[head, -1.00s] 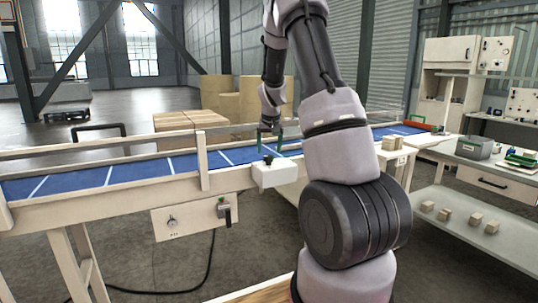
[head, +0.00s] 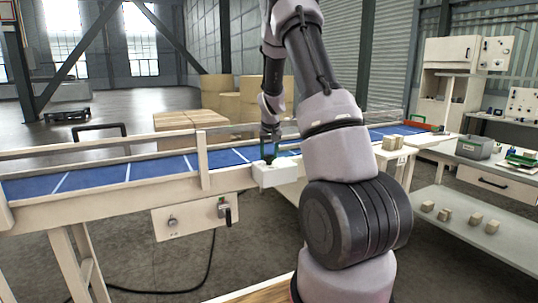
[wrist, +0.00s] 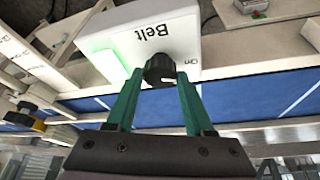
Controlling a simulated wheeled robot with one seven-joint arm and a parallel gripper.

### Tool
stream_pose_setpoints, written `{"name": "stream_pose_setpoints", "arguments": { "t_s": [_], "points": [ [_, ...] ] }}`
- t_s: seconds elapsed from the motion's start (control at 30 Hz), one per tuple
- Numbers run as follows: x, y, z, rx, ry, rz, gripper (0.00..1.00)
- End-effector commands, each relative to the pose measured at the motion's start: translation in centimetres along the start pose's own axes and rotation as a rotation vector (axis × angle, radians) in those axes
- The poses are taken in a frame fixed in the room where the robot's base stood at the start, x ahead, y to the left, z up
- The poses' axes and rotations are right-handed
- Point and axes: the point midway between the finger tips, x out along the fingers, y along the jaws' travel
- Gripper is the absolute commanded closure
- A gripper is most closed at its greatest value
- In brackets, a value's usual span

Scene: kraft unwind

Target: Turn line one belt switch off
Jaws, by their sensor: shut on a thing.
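The belt switch box (head: 279,175) is a white box on the near side rail of the conveyor. In the wrist view the same box (wrist: 187,28) bears the words "Belt" and "On", and a green lamp (wrist: 104,58) on it glows. Its dark round knob (wrist: 158,66) has a small white mark on the side toward "On". My gripper (head: 268,158) is down at the box from above. In the wrist view its two green fingers (wrist: 159,80) are on either side of the knob, shut on it.
The blue conveyor belt (head: 95,179) with white stripes runs behind the box. A panel (head: 192,217) with a key switch and dark handle hangs below the rail to the left. Cartons stand behind the conveyor. A workbench (head: 510,173) is at the right.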

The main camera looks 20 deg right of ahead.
Motion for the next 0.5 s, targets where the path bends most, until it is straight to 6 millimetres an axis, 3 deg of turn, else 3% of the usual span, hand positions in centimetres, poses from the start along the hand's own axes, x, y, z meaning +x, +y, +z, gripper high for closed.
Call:
{"name": "stream_pose_setpoints", "arguments": {
  "t_s": [0.5],
  "points": [
    [0.05,-0.4,0.0,0.264,0.0,0.113,1.0]
  ]
}}
